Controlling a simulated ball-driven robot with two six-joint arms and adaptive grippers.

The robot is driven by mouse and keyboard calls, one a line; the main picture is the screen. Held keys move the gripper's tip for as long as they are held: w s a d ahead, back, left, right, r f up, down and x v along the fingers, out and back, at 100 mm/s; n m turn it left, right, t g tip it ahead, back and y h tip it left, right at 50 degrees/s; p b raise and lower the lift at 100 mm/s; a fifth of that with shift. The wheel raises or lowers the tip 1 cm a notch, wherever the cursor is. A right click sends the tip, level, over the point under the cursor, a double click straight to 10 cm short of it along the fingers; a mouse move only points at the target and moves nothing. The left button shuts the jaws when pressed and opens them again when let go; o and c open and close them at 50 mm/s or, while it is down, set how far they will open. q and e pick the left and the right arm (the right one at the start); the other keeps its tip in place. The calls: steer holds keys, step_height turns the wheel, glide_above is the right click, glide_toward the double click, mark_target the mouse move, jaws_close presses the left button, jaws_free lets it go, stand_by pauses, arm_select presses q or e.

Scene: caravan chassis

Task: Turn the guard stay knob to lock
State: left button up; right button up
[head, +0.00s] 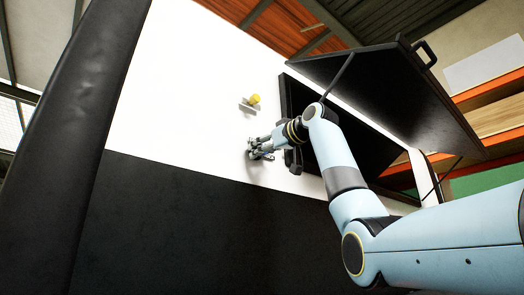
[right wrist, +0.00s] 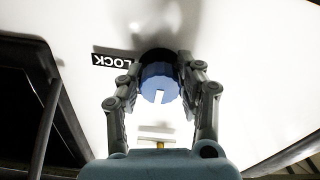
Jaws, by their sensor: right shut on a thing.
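The blue ribbed guard stay knob (right wrist: 159,83) is in the right wrist view, on a dark round base on the white panel. A white pointer mark on its face points toward the bottom of that picture. A black label reading LOCK (right wrist: 112,60) is upside down to the left of the knob, and the mark does not point at it. My right gripper (right wrist: 161,70) has a finger on each side of the knob and is shut on it. In the head view my right gripper (head: 254,150) is at the white panel, and its fingers hide the knob. My left gripper is not in view.
A yellow knob (head: 254,99) on a small bracket is on the white panel (head: 195,75) above my right gripper. An open black hatch lid (head: 390,85) with a stay bar (head: 338,77) is to the right. The panel left of the gripper is clear.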

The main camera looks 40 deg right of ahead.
steer(key=shift+m, duration=0.3)
steer(key=m, duration=0.4)
steer(key=shift+r+p, duration=0.1)
steer(key=shift+p, duration=0.25)
steer(key=m, duration=0.4)
steer(key=shift+a+m, duration=0.15)
steer(key=shift+m, duration=0.25)
steer(key=m, duration=0.4)
steer(key=shift+m, duration=0.3)
steer(key=shift+r+m+b, duration=0.1)
steer(key=shift+m+b, duration=0.2)
steer(key=shift+m, duration=1.6)
steer(key=o, duration=1.2)
